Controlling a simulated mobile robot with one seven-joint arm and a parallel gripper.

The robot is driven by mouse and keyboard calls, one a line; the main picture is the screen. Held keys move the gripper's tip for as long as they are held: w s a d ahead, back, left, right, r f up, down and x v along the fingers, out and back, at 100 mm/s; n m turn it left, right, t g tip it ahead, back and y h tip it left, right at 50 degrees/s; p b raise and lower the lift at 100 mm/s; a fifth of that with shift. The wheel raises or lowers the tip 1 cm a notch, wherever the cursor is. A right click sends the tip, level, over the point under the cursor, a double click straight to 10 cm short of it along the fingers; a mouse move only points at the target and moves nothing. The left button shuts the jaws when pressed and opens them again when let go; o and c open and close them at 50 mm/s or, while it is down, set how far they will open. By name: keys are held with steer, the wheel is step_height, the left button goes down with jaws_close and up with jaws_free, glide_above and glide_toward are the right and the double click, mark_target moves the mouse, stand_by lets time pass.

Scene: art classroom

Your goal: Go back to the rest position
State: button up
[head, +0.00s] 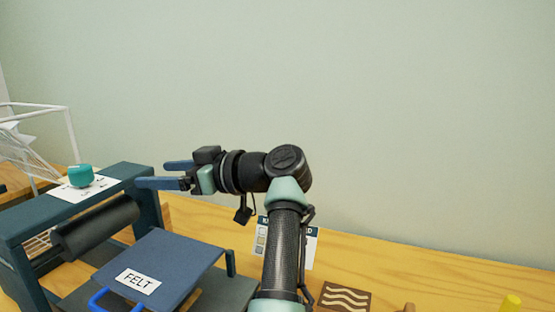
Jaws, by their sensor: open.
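My gripper (163,174) is in the head view, left of centre, raised above the table (425,265). Its two blue fingers are spread apart and point left, with nothing between them. The fingers are near the teal knob (81,175) on top of a dark blue roller press (20,220), with a visible gap between them and the knob. My arm rises from the bottom centre and bends left at the elbow.
A dark roller (95,228) and a blue board labelled FELT (165,262) belong to the press area. A white wire rack (40,125) stands at far left. A card (312,245), a brown wavy-patterned block (345,297) and a yellow cylinder (511,303) are on the table. The right side is mostly clear.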

steer(key=s+d+r+m+t+h, duration=0.2)
steer(key=d+r+m+t+h, duration=0.65)
steer(key=d+t, duration=0.45)
steer(key=s+d+r+m+t+h, duration=0.35)
steer(key=s+r+t, duration=0.2)
steer(key=s, duration=0.55)
steer(key=s+d+r+m+t+h, duration=0.35)
steer(key=s+r, duration=0.35)
steer(key=s, duration=0.4)
step_height(320, 180, up, 22)
steer(key=p, duration=2.1)
steer(key=shift+d+n+t+p, duration=0.3)
steer(key=shift+n, duration=0.05)
steer(key=shift+s, duration=0.1)
